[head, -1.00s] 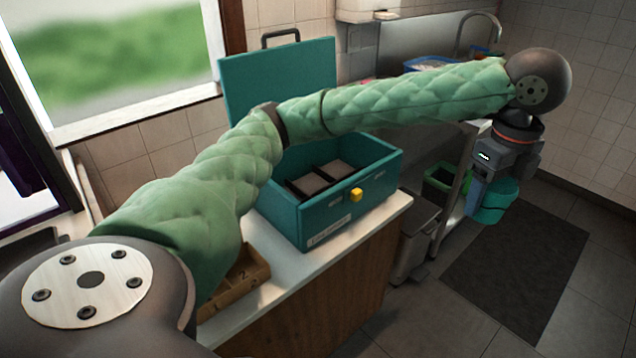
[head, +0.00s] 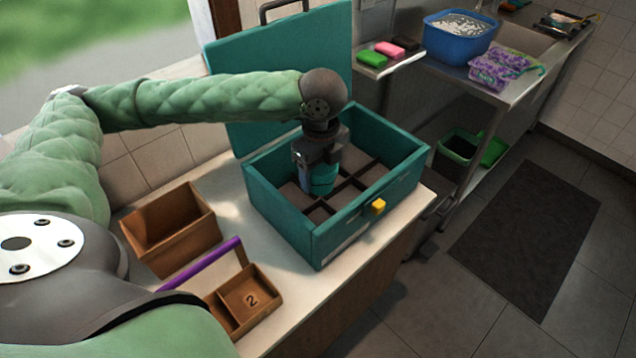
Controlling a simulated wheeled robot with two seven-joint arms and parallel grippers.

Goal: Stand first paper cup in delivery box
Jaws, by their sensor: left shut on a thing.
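The delivery box (head: 293,226) is teal, with its lid standing open at the back and a yellow latch on its front. Dark dividers split its inside into several compartments. My left gripper (head: 321,184) points down inside the box, toward its left and middle part. It is shut on a teal paper cup (head: 322,177), which looks upright among the dividers. I cannot tell whether the cup's base touches the floor of the box. My right gripper is not in view.
A wooden bin (head: 172,240) and a wooden tray marked 2 (head: 262,322) with a purple bar (head: 203,263) stand left of the box on the counter (head: 345,290). A blue tub (head: 462,46) and sponges (head: 372,58) are at the back right.

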